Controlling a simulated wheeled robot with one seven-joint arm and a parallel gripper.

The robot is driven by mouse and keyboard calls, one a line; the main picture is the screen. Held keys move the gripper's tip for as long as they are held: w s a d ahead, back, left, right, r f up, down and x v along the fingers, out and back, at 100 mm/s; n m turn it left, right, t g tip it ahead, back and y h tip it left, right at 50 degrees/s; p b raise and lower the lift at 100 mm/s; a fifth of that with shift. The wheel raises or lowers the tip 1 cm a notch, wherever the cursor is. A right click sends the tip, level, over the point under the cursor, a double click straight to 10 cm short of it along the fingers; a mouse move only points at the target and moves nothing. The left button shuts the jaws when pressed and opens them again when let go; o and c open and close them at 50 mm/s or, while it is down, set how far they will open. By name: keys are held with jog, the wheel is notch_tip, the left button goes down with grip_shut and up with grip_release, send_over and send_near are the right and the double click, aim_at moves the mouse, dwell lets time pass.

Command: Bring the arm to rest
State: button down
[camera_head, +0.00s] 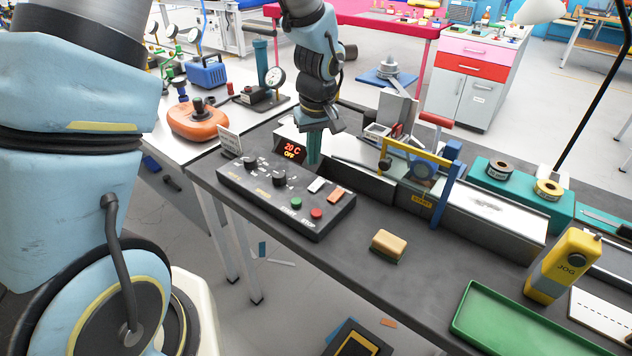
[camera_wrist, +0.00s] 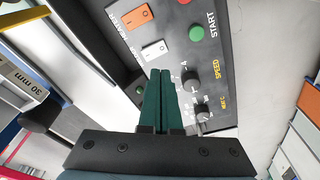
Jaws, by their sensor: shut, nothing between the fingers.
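My gripper (camera_head: 314,150) hangs at the end of my light blue arm, pointing down just behind the black control box (camera_head: 262,205). In the wrist view its two green fingers (camera_wrist: 159,85) are together with nothing between them. The box has knobs, a green and a red button, two rocker switches and a red display (camera_head: 291,150) reading "20 C OFF". The wrist view also shows the control box (camera_wrist: 170,60), with the fingertips over its face near the white switch. I cannot tell whether the fingers touch it.
A blue and yellow frame (camera_head: 432,180) stands over the metal machine bed to the right. A tan-topped block (camera_head: 389,243), a yellow handheld device (camera_head: 562,265) and a green tray (camera_head: 520,325) are on the dark bench. An orange device (camera_head: 198,120) stands on the white table at left.

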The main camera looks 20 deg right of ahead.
jog(key=w+a+r, duration=0.1)
jog(key=a+r, duration=0.2)
jog(key=a, duration=0.6)
jog(key=w+a+r, duration=0.1)
jog(key=a+r, duration=0.1)
jog(key=a, duration=0.6)
jog(key=s+a+r, duration=0.1)
jog(key=s+a, duration=0.2)
jog(key=a, duration=0.3)
jog(key=s+a+r+m, duration=0.1)
jog(key=s+a, duration=0.2)
jog(key=a, duration=0.4)
jog(key=shift+r, duration=0.25)
jog(key=c, duration=1.5)
grip_release()
jog(key=shift+w+a, duration=0.1)
jog(key=shift+c, duration=0.2)
